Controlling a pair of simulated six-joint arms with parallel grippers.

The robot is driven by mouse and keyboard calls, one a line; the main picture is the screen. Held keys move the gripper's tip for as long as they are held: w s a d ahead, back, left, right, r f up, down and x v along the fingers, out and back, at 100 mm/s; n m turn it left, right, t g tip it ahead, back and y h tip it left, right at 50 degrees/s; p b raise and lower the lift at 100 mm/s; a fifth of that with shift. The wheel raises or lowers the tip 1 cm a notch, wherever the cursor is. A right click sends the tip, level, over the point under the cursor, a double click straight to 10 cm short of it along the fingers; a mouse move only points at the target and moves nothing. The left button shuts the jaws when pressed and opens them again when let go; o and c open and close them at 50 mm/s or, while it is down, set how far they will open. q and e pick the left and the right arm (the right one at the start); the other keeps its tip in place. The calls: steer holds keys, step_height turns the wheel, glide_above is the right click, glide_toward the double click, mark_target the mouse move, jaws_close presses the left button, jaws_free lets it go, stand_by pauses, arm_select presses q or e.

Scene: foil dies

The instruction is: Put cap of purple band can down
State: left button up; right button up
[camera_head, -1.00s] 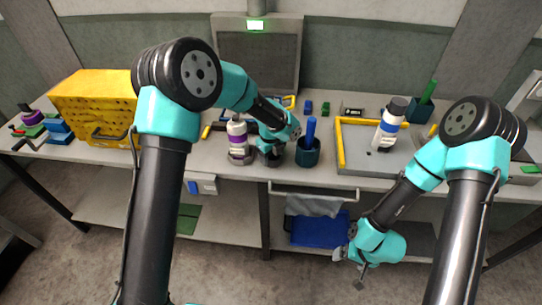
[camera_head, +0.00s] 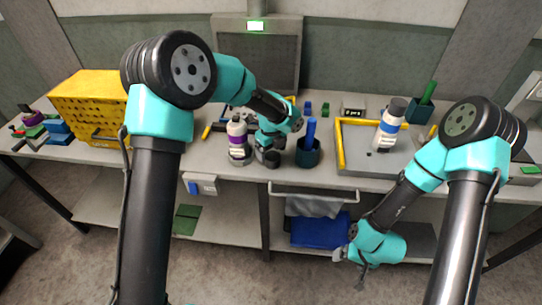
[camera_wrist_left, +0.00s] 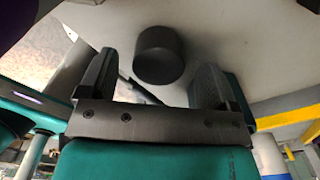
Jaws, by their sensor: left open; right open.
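The purple band can (camera_head: 238,141) stands upright on the bench, white with a purple band. A dark round cap (camera_head: 272,160) sits on the bench to its right, apart from it. In the left wrist view the cap (camera_wrist_left: 159,55) shows beyond the fingertips, between their lines and touching neither finger. My left gripper (camera_head: 265,150) is open and empty, just behind the cap in the head view; its two dark fingers (camera_wrist_left: 155,85) are spread in the wrist view. My right gripper (camera_head: 358,272) is open, low in front of the bench, holding nothing visible.
A teal cup (camera_head: 308,153) with a blue stick stands close to the right of the cap. A yellow-railed tray (camera_head: 350,161) with a blue band can (camera_head: 389,128) lies further right. A yellow perforated box (camera_head: 92,103) stands at the left.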

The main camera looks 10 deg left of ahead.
mark_target(271, 154)
arm_select(q)
step_height(271, 154, up, 9)
stand_by(0.3)
steer(key=shift+f, duration=0.1)
stand_by(0.4)
